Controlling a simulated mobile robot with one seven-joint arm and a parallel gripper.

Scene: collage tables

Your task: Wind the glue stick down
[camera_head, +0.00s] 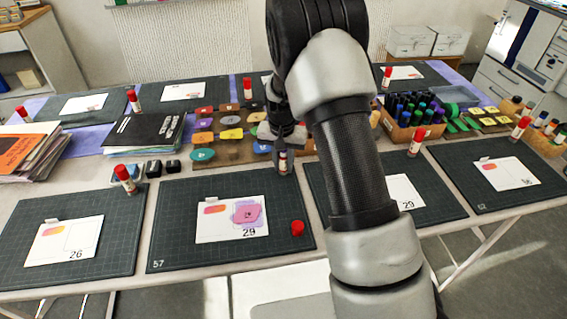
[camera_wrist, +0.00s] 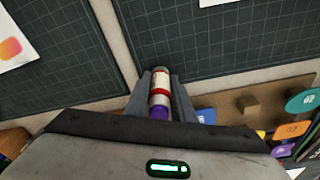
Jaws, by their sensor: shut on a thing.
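The glue stick (camera_head: 283,162) is a small cylinder with a pale body, held at the back edge of the near middle mat. In the wrist view the glue stick (camera_wrist: 160,92) shows a pale end, a red band and a purple part toward the palm. My gripper (camera_head: 283,150) is shut on it, one finger on each side; the gripper (camera_wrist: 160,88) also shows in the wrist view. How far the glue is wound out cannot be made out. A loose red cap (camera_head: 297,228) stands on the mat's right side.
The near middle cutting mat (camera_head: 180,257) carries a card (camera_head: 208,230) with a pink piece. A board (camera_head: 232,153) of coloured stamps lies behind it. Other capped glue sticks (camera_head: 125,178) stand around. A pen box (camera_head: 412,125) is at the right. My arm hides part of the right mat.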

